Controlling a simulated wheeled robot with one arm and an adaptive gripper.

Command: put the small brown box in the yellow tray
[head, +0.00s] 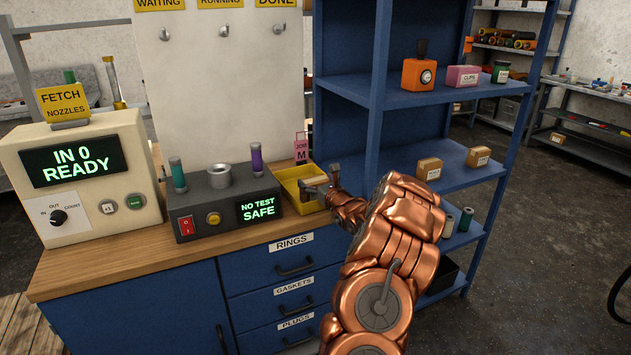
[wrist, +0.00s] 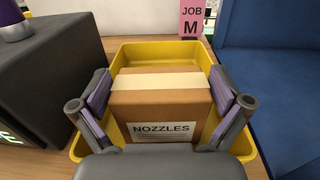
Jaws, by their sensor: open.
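The small brown box (wrist: 160,99), with a pale tape strip and a NOZZLES label, sits inside the yellow tray (wrist: 258,155) in the wrist view. My gripper (wrist: 162,110) is open, with one purple-padded finger on each side of the box and a gap showing at both sides. In the head view the yellow tray (head: 279,186) stands on the wooden bench top, and my gripper (head: 325,184) reaches over its right side. The box (head: 314,181) shows there only in part. The tray floor under the box is hidden.
A dark grey test unit (head: 222,205) stands close left of the tray. A pink JOB M card (head: 301,149) stands behind it. The blue shelf (head: 375,95) rises at the right, with two more brown boxes (head: 428,168) (head: 478,156). A beige console (head: 90,180) is at far left.

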